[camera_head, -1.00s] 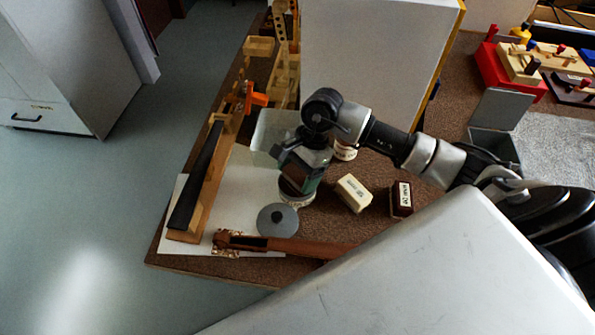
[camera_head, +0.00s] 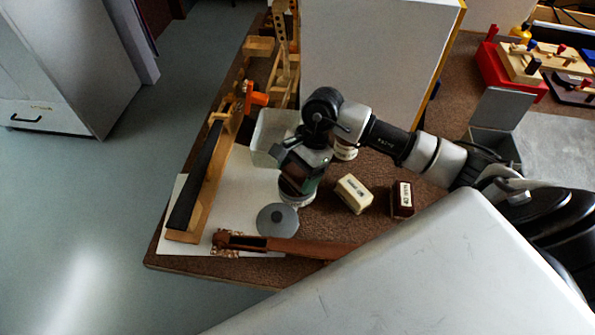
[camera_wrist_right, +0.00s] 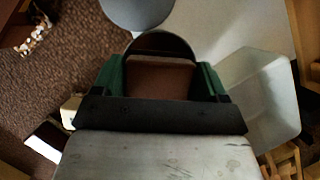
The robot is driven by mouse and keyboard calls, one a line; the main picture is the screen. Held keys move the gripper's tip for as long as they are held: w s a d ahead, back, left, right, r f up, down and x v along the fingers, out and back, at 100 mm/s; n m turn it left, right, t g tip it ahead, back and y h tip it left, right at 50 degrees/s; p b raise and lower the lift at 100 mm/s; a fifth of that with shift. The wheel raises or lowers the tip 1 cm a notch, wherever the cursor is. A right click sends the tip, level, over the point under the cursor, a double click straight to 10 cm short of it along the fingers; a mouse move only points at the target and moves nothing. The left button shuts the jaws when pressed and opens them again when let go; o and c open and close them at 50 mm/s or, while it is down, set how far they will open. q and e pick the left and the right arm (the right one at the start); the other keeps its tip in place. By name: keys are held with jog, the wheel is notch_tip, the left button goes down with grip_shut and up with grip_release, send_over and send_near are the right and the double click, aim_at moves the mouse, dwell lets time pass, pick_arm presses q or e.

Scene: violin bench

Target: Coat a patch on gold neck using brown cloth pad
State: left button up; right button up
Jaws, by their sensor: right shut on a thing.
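The gold neck (camera_head: 204,205), light wood with a black fingerboard (camera_head: 197,175), lies on a white sheet at the left of the bench. My right gripper (camera_head: 297,182) is away to its right, pointing down over a white round jar (camera_head: 298,199). It is shut on the brown cloth pad, which shows in the right wrist view as a brown block (camera_wrist_right: 160,80) between green fingers (camera_wrist_right: 160,90). The jar's dark round opening (camera_wrist_right: 160,43) shows just beyond the pad; I cannot tell whether they touch. My left gripper is not in view.
A grey disc-shaped lid (camera_head: 277,220) lies by the jar, and a darker brown neck (camera_head: 290,246) lies in front. A cream block (camera_head: 354,194) and a dark red block (camera_head: 402,199) are to the right. A translucent container (camera_head: 270,137) stands behind the gripper.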

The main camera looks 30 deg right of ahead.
aim_at(296, 174)
jog(key=shift+s, duration=0.1)
dwell(0.4)
jog(key=shift+r+p, duration=1.75)
jog(key=shift+r, duration=1.75)
jog(key=shift+a+r+n, duration=0.15)
jog(key=shift+a+n, duration=0.1)
jog(key=shift+n, duration=0.35)
jog(key=s+a+r+n+g+h, duration=0.1)
jog(key=s+r+n+g+h, duration=0.2)
jog(key=n, duration=1.1)
jog(key=shift+s+a+r+g+h, duration=0.25)
jog(key=shift+s+r+h, duration=0.35)
jog(key=shift+s, duration=0.4)
jog(key=shift+f, duration=0.1)
